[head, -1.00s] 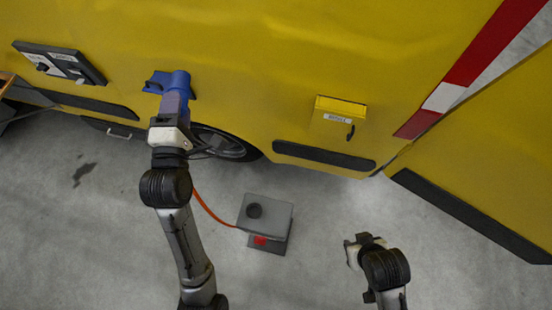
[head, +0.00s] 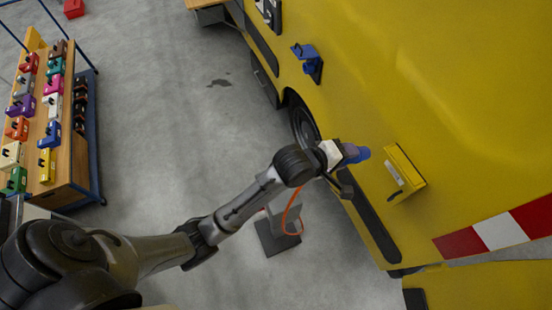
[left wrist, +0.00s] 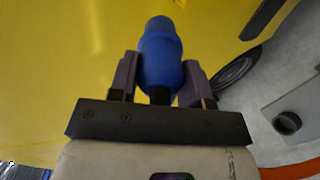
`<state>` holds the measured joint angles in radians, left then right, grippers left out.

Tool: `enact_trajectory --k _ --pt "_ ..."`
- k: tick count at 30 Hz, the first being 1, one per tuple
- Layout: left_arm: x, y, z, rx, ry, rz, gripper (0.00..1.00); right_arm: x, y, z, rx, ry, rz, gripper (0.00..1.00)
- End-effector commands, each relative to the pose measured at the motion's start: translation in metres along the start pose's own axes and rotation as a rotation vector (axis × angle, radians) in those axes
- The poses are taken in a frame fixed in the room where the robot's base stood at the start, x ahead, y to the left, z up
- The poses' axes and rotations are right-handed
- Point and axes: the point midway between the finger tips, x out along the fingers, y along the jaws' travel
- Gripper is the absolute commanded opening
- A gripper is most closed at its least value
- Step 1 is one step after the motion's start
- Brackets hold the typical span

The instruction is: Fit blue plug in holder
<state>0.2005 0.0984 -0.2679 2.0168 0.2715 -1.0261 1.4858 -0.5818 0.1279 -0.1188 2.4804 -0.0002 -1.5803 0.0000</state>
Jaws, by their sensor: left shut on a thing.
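My left gripper (head: 338,158) is shut on the blue plug (head: 355,153) and holds it in the air beside the yellow vehicle. In the left wrist view the blue plug (left wrist: 160,55) stands between the two purple fingers of the gripper (left wrist: 155,80), pointing away from the wrist. A blue socket (head: 306,58) on the vehicle's side is apart from the plug. A grey box (head: 287,212), partly hidden behind my left arm, stands on the floor. In the left wrist view the grey box (left wrist: 305,108) has a round black opening (left wrist: 287,122). I cannot tell whether it is the holder. My right gripper is not in view.
An orange cable (head: 287,218) hangs by the grey box. A yellow case (head: 402,172) juts from the vehicle (head: 440,80) close right of the plug. A wooden rack (head: 80,150) with several coloured pieces stands at the left. The floor (head: 190,130) between is clear.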

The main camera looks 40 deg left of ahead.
Motion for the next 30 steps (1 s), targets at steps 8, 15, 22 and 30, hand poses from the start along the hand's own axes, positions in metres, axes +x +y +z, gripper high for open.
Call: enact_trajectory --k 8,15,22,30 --pt "0.040 -0.112 -0.032 0.108 -0.104 -0.615 0.16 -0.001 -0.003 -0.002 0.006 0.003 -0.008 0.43" --pt "0.020 -0.192 -0.102 0.094 -0.062 -0.968 0.16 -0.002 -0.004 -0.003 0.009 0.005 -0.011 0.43" --pt "-0.008 -0.228 -0.154 0.039 -0.019 -1.110 0.16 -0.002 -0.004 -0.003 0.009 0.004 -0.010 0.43" --pt "-0.021 -0.241 -0.175 0.008 -0.002 -1.155 0.16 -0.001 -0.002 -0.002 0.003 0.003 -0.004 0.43"
